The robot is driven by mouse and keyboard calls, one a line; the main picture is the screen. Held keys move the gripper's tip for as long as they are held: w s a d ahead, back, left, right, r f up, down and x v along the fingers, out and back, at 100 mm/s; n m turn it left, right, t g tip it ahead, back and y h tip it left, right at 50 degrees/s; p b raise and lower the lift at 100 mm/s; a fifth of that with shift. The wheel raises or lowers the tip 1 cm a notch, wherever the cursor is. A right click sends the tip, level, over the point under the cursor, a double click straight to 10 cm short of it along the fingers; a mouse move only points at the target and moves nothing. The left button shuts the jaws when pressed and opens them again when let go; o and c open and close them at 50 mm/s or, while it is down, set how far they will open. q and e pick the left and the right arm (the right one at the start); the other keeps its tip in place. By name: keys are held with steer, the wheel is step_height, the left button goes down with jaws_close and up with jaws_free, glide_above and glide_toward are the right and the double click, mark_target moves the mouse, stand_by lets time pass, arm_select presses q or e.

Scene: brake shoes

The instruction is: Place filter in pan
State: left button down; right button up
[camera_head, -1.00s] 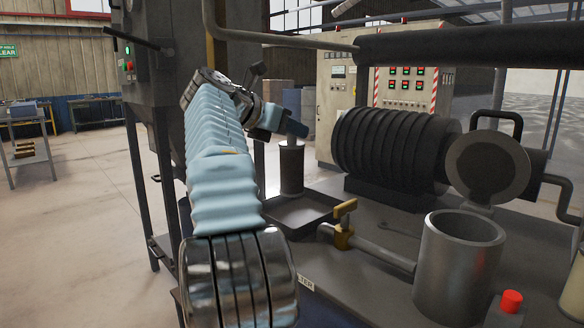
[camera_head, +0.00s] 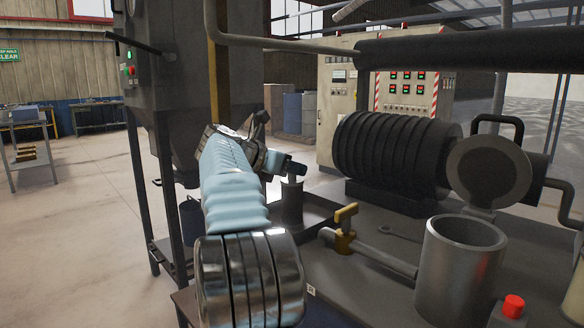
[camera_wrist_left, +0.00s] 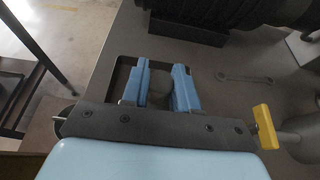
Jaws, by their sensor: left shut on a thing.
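My left gripper (camera_head: 293,168) is shut on the filter (camera_head: 291,204), a dark upright cylinder hanging below its fingers. The pan (camera_head: 322,212) is a shallow dark tray on the bench, partly hidden behind my left arm. The filter is over or inside the pan's outline; its lower end is hidden, so I cannot tell if it touches the floor of the pan. In the left wrist view the gripper's blue fingers (camera_wrist_left: 159,88) stand on both sides of the filter's round top (camera_wrist_left: 158,82), within the pan's rim (camera_wrist_left: 120,68). My right gripper is out of view.
A yellow-handled valve (camera_head: 345,228) with a pipe stands right of the pan. A grey open cylinder (camera_head: 460,270) and a red button (camera_head: 513,305) are at front right. A ribbed black filter housing (camera_head: 395,150) stands behind.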

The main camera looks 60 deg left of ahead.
arm_select(q)
steer(key=c, duration=0.9)
jaws_free()
steer(key=shift+o, duration=0.2)
steer(key=shift+r, duration=0.15)
steer(key=v, duration=1.2)
steer(key=shift+d, duration=0.1)
